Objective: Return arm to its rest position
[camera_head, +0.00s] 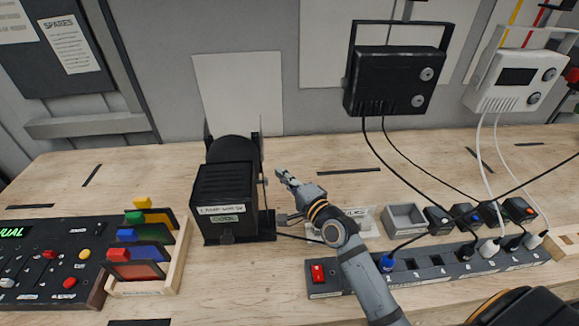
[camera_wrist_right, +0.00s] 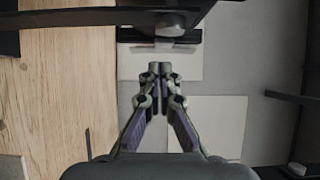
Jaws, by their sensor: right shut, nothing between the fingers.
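My right gripper (camera_head: 284,177) is in the middle of the head view, at the end of my grey right arm, beside the right side of a black lamp house (camera_head: 223,200). Its fingers are closed together with nothing between them. In the right wrist view the closed fingertips (camera_wrist_right: 160,70) point at a pale panel, with a dark part of some fixture above them. I cannot tell whether the gripper touches the lamp house. My left gripper is not in view.
A power strip (camera_head: 430,270) with plugs lies along the front right. A small grey tray (camera_head: 405,219) and several dark blocks stand behind it. A rack of coloured filters (camera_head: 148,255) and a control desk (camera_head: 50,262) are at left. Cables hang from a black box (camera_head: 392,82).

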